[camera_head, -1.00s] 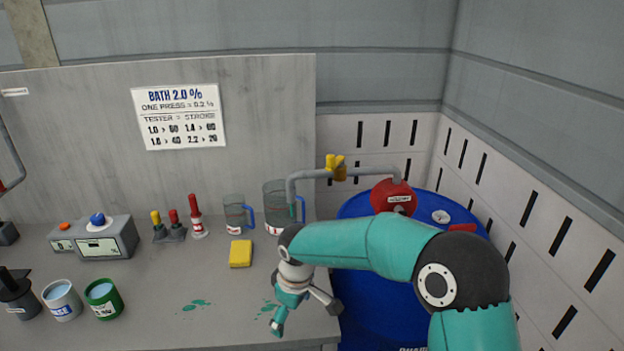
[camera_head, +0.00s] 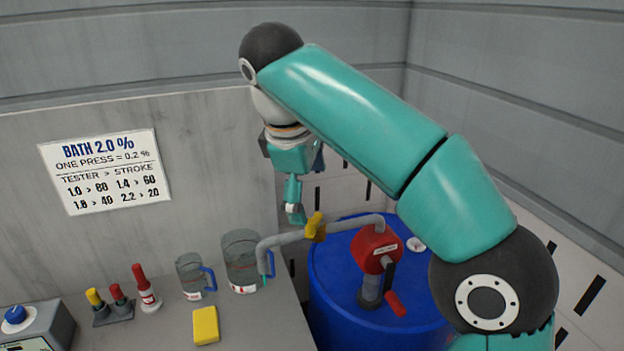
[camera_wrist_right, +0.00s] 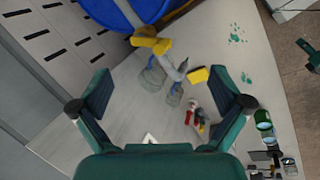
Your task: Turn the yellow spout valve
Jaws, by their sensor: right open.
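The yellow spout valve (camera_head: 315,227) sits on a grey curved spout pipe (camera_head: 285,240) that runs from a red pump head (camera_head: 374,250) on a blue drum (camera_head: 330,290). My right gripper (camera_head: 296,213) hangs pointing down just above and left of the valve, apart from it. In the right wrist view the valve (camera_wrist_right: 150,42) lies beyond the fingers, and the right gripper (camera_wrist_right: 160,102) is wide open with nothing between its tips. My left gripper is in neither view.
Two clear jugs with blue handles (camera_head: 190,276) (camera_head: 242,262) stand near the spout's end. A yellow sponge (camera_head: 206,325), a red-and-white bottle (camera_head: 146,290) and a small stand of coloured knobs (camera_head: 114,306) are on the bench. A wall sign (camera_head: 105,172) hangs behind.

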